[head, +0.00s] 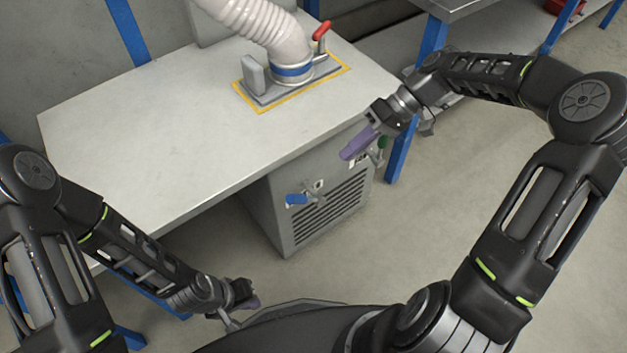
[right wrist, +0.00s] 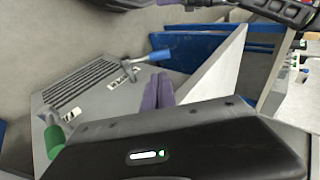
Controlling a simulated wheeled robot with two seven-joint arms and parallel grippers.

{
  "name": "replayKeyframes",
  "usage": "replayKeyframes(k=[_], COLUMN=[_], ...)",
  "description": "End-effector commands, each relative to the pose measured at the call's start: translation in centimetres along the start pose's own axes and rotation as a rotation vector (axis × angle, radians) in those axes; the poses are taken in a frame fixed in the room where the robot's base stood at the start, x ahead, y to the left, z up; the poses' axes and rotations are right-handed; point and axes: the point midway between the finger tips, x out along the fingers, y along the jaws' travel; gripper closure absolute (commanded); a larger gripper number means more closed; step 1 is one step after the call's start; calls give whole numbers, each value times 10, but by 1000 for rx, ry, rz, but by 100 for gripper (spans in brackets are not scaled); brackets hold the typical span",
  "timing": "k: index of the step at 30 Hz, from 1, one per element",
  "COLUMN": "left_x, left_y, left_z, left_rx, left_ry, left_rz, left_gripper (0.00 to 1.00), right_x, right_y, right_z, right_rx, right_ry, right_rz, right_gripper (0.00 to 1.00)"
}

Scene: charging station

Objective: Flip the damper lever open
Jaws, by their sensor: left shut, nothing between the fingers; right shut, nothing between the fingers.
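A red-handled lever (head: 321,31) stands upright at the right side of the white hose's base on the table. A blue-handled lever (head: 296,199) and a green-handled lever (head: 383,142) are on the front of the grey cabinet (head: 262,215) under the table. The right wrist view also shows the blue handle (right wrist: 158,56) and the green handle (right wrist: 54,140). Which one is the damper lever is not labelled legibly. My right gripper (head: 346,154), with purple fingers, is shut and empty before the cabinet's upper part, between the two handles. My left gripper (head: 253,302) is shut and empty, low in front.
The white hose (head: 265,28) joins a blue-banded collar on a plate with a yellow border (head: 262,108). The table top (head: 130,140) is otherwise bare. The table edge overhangs the cabinet. A blue table leg (head: 400,150) stands right of the cabinet. Open floor (head: 450,200) lies between my arms.

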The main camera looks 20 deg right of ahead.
Motion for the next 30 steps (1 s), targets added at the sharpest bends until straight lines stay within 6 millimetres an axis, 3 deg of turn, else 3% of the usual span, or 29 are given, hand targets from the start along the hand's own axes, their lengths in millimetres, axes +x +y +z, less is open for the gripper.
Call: replayKeyframes(k=[8,24,30], left_x=[6,30,33], left_y=[-3,-17,-19], left_z=[0,-6,-8], left_rx=[-1,-10,-12], left_ry=[0,15,19], left_rz=[0,-8,-9], left_gripper=[100,100,100], right_x=[24,125,139], right_y=[1,1,0], right_z=[1,1,0], right_rx=[-1,1,0], right_ry=[-4,-2,-1], right_rz=[-3,-2,0], right_gripper=[100,100,100])
